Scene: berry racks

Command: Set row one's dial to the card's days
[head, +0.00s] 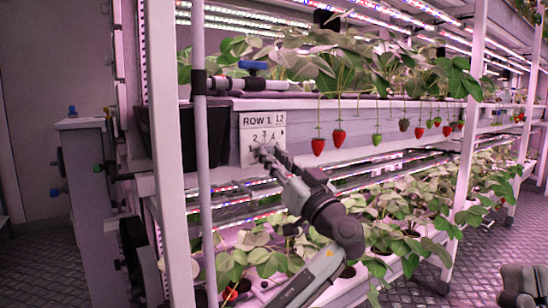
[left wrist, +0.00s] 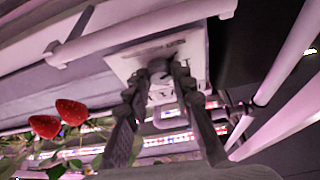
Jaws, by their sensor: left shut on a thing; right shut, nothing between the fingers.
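A white dial plate (head: 248,135) marked "ROW 1" hangs on the rack's front, with the numbers 2, 3 and 4 readable around its upper part. A small card (head: 279,118) reading "12" sits at its upper right corner. My left gripper (head: 266,154) is shut on the dial's knob and covers the plate's lower part. In the left wrist view both fingers (left wrist: 166,78) close on the knob, in front of the plate (left wrist: 125,66). The pointer's direction is hidden. My right gripper (head: 522,285) shows only partly at the bottom right corner, away from the rack.
A white upright post (head: 200,150) stands just left of the plate. Strawberry plants and hanging red berries (head: 338,137) are to the right; two berries (left wrist: 70,111) show in the left wrist view. A blue-handled valve (head: 252,65) is above. The floor at right is clear.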

